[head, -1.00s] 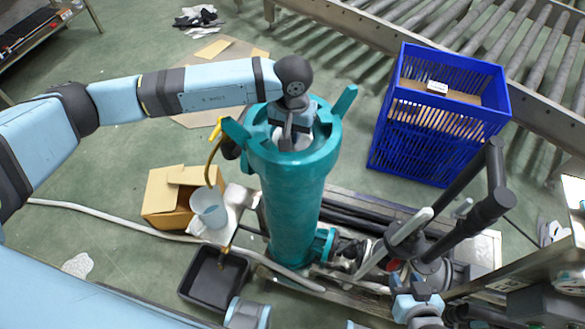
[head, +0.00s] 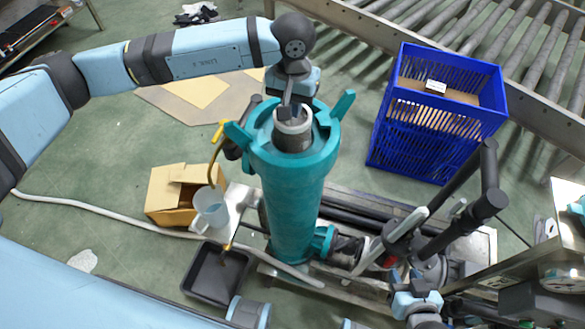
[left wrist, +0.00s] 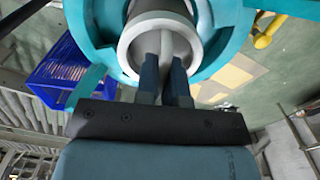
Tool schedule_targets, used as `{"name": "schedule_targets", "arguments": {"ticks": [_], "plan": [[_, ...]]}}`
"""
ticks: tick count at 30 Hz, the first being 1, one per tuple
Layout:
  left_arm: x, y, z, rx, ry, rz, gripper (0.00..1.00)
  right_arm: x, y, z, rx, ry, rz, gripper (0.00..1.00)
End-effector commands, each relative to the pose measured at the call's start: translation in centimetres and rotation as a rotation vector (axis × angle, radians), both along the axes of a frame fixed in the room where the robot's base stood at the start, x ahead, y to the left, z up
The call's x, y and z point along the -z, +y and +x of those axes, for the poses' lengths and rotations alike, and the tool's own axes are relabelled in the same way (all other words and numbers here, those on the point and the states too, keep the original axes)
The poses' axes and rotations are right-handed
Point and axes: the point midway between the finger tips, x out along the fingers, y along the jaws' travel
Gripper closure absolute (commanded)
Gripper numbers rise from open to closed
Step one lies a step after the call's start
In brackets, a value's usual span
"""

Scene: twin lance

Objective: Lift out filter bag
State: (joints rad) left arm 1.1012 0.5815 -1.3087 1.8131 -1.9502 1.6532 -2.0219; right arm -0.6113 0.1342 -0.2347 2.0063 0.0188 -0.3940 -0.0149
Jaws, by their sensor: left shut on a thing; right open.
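The teal filter housing (head: 293,195) stands upright in the middle of the head view with its top open. The filter bag (head: 293,125) shows as a pale ring with a grey inside, its top standing at the housing's mouth. It also shows in the left wrist view (left wrist: 138,28). My left gripper (head: 291,108) is above the mouth, pointing down. Its fingers (left wrist: 165,68) are shut on the bag's pale handle. The lower part of the bag is hidden inside the housing. My right gripper (head: 417,298) is open and empty at the lower right, apart from the housing.
A blue crate (head: 425,135) stands on the floor to the right, in front of a roller conveyor (head: 480,35). A cardboard box (head: 170,205), a pale jug (head: 209,207) and a black tray (head: 215,285) lie left of the housing. Dark pipes (head: 465,215) rise at the right.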

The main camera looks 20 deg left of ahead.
Motion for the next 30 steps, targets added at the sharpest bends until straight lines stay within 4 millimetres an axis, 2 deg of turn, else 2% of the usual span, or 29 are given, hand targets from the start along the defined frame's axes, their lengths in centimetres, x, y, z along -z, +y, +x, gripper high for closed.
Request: {"name": "schedule_targets", "arguments": {"ticks": [1, 24, 30], "plan": [[-0.8, 0.0, 0.1, 0.0, -0.003, 0.0, 1.0, -0.2, 0.0, 0.0, -0.001, 0.0, -0.002, 0.59], [-8.4, 0.0, 0.1, 0.0, -0.003, -0.001, 1.0, -1.4, -0.2, -0.4, -0.007, 0.0, -0.015, 0.59], [-9.8, 0.0, 0.0, -0.001, -0.001, 0.0, 1.0, -1.9, -0.2, -0.3, -0.007, -0.003, -0.014, 0.59]]}}
